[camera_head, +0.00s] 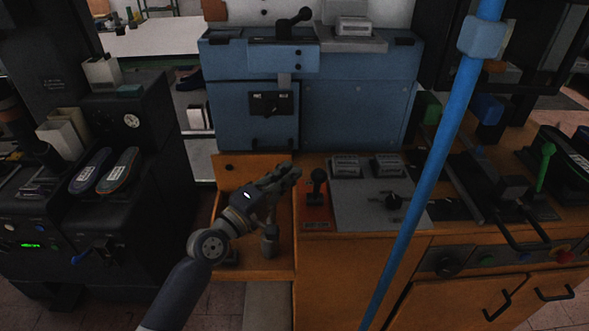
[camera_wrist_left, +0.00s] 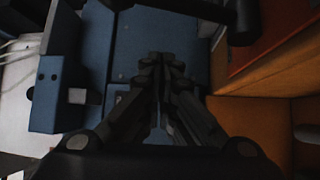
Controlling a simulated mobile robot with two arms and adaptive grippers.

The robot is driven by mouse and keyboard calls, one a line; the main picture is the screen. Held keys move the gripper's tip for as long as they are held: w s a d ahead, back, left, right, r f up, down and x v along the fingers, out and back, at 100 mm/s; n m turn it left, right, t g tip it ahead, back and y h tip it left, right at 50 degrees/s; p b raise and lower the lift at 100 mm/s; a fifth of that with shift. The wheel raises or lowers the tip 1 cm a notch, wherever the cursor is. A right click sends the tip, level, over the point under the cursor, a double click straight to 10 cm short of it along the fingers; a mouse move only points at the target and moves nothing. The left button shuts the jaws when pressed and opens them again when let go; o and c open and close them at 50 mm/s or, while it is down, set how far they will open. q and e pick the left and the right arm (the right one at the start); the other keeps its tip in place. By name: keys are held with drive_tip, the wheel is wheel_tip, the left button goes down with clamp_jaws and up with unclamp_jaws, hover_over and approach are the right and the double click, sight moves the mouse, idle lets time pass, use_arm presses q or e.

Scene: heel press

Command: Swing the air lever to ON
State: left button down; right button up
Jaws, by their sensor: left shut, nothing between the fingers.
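A black lever with a round knob (camera_head: 317,179) stands on an orange-red plate on the wooden bench, close to the right of my left gripper. I cannot read an ON mark on it, nor tell for sure that it is the air lever. My left gripper (camera_head: 290,172) is shut and empty, above the open wooden bay in front of the blue machine. Its closed fingertips (camera_wrist_left: 160,62) point towards blue panels in the left wrist view. A dark bar (camera_wrist_left: 190,8) crosses the top of that view; I cannot tell what it belongs to. My right gripper is not in view.
The blue machine (camera_head: 358,105) stands behind the bench, with a black crank handle (camera_head: 294,22) on top. A grey control plate (camera_head: 352,205) lies right of the lever. A blue upright pipe (camera_head: 428,185) crosses the right side. A black machine with shoe soles (camera_head: 118,170) stands left.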

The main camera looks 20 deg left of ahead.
use_arm(q)
drive_tip(key=shift+d+b+v, duration=0.3)
drive_tip(key=shift+b+v, duration=0.55)
drive_tip(key=shift+v, duration=2.75)
drive_tip(key=s+d+f+m+g+y, duration=0.1)
drive_tip(key=s+d+f+m+g, duration=0.25)
drive_tip(key=s+f+m, duration=0.35)
drive_tip(key=s+d+f+m+g+y, duration=0.1)
drive_tip(key=s+d+f+m+g, duration=0.2)
drive_tip(key=s+f+g, duration=0.45)
drive_tip(key=s+a+f+m+g+y, duration=0.2)
drive_tip(key=s+a+f+y, duration=0.15)
drive_tip(key=s, duration=0.35)
drive_tip(key=s+a+f+m+g+y, duration=0.1)
drive_tip(key=s+a+f+m+y, duration=0.1)
drive_tip(key=s+a+f, duration=0.4)
wheel_tip(320, 180, down, 23)
drive_tip(key=s+d+g+p, duration=0.1)
drive_tip(key=s+d+p, duration=0.1)
drive_tip(key=s+a+f+g+p, duration=0.1)
drive_tip(key=s+a+f, duration=0.1)
drive_tip(key=s+f, duration=1.3)
drive_tip(key=shift+s+a+m+g, duration=0.3)
drive_tip(key=shift+s+a, duration=0.05)
drive_tip(key=shift+s, duration=0.7)
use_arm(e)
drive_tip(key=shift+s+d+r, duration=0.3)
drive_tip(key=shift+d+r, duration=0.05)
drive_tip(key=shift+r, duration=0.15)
